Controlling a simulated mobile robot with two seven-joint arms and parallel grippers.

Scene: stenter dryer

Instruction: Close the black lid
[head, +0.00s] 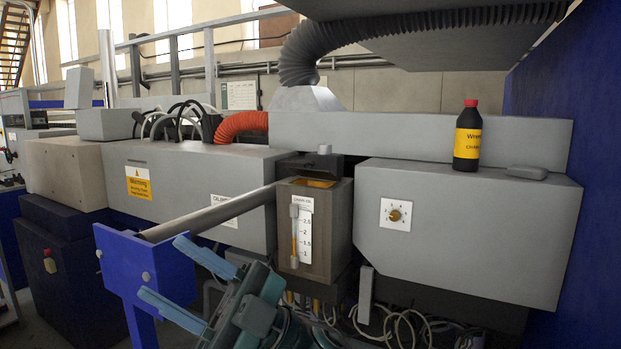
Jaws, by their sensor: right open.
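The black lid (308,165) is at the back of the top of a grey-brown tank (328,235) in the middle of the head view. It stands raised, and the yellow-orange inside of the tank shows below it. A small grey knob (325,149) shows at the lid's upper edge. The tank has a level scale on its front. My right gripper (163,267) is open and empty, its two teal fingers spread and pointing left. It is lower left of the tank, well apart from the lid. My left gripper is not in view.
A blue bracket (145,265) with a grey roller (208,213) stands left of the tank. A grey housing (465,240) with a knob is on the right, with a black bottle (467,137) on top. Loose cables (400,325) hang below.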

